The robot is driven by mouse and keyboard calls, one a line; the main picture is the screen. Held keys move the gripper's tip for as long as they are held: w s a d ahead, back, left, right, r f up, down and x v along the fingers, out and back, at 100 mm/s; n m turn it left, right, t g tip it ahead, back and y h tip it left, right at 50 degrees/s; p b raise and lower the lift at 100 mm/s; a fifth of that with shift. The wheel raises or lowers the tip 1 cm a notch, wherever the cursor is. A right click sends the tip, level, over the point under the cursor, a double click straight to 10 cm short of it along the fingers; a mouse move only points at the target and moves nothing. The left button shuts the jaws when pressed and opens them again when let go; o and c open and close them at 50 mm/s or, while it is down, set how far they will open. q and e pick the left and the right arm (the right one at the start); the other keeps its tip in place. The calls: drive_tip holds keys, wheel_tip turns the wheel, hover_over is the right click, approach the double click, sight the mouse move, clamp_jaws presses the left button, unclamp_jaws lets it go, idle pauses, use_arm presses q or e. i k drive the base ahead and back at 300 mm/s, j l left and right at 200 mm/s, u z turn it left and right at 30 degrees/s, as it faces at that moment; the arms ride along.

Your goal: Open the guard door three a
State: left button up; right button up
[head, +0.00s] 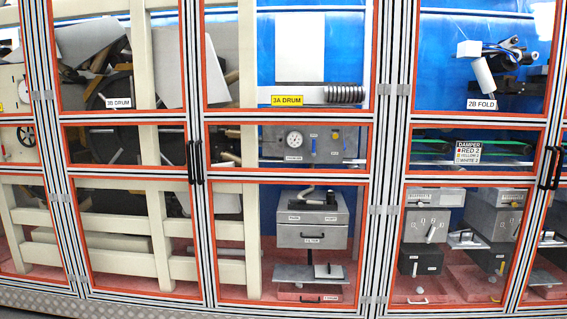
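The guard door three a (368,150) is the tall red-edged glazed door in the middle, with a yellow "3A DRUM" label (287,100) in its upper pane. It looks shut, flush with the striped frame. Its black upright handle (200,162) is at its left edge, at the height of the middle pane. Grey hinges (384,210) sit along its right side. Neither of my grippers shows in the head view.
Left of it is the shut "3B DRUM" door (62,150), whose black handle (190,162) stands close beside. Right is the "2B FOLD" door (547,115), with a black handle (547,168) at its right edge. A metal tread edge (130,306) runs below.

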sight(207, 175)
drive_tip(key=i+j, duration=0.15)
drive_tip(key=i, duration=1.1)
drive_tip(key=j+u, duration=0.05)
